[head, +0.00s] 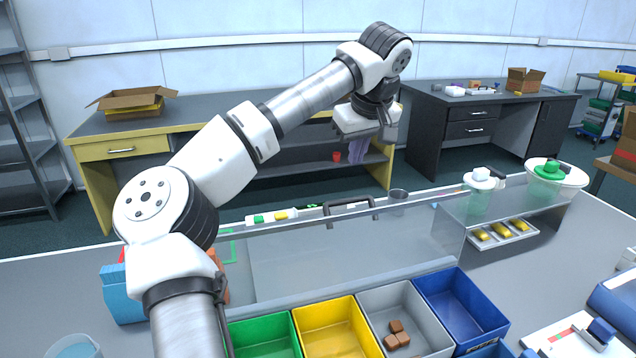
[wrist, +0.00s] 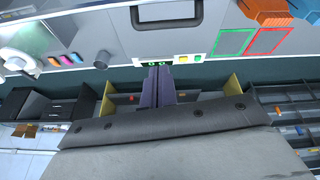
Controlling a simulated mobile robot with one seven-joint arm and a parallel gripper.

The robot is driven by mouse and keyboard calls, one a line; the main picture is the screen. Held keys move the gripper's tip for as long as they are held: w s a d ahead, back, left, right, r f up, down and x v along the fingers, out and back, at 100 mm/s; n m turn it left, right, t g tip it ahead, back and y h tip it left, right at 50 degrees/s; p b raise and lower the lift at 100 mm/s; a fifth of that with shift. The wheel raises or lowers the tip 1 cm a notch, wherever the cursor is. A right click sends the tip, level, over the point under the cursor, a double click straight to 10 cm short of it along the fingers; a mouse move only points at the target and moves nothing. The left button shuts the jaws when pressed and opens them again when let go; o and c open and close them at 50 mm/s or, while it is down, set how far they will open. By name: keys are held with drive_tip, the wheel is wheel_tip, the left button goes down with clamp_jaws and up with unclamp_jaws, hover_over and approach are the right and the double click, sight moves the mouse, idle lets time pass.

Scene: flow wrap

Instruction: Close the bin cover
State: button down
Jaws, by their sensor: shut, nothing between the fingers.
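The bin cover (head: 345,262) looks like a flat, see-through grey panel behind the bins. A black handle (head: 350,207) is near its far edge. The handle also shows at the top of the wrist view (wrist: 167,18). The green bin (head: 262,330), yellow bin (head: 335,325), grey bin (head: 385,295) and blue bin (head: 455,305) are open on top. My gripper (head: 357,157) is raised beyond the handle, apart from it. Its two purple fingers (wrist: 158,72) are shut together and empty. I cannot tell how the cover is joined to the table.
Brown blocks (head: 397,335) lie in the grey bin. A clear shelf with yellow items (head: 505,230) and lidded containers (head: 480,190) stands right of the cover. A cup (head: 398,197) is near the handle. A blue box (head: 122,295) stands at left, partly behind my arm.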

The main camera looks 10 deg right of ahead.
sight(347, 199)
wheel_tip(347, 199, down, 8)
drive_tip(key=w+a+m+p, duration=0.1)
drive_tip(key=p, duration=0.4)
drive_tip(key=shift+a+f+m, duration=0.25)
drive_tip(key=shift+a+m, duration=0.05)
drive_tip(key=shift+w+a, duration=0.1)
idle(0.5)
drive_tip(key=shift+s+t+b, duration=0.3)
drive_tip(key=shift+t+b, duration=0.1)
drive_tip(key=shift+b, duration=0.25)
drive_tip(key=shift+s+d+r, duration=0.15)
drive_tip(key=shift+s+d, duration=0.05)
drive_tip(key=shift+s, duration=0.1)
drive_tip(key=shift+a+t+b, duration=0.15)
drive_tip(key=shift+t+b, duration=0.2)
drive_tip(key=shift+t, duration=0.05)
drive_tip(key=shift+s, duration=0.1)
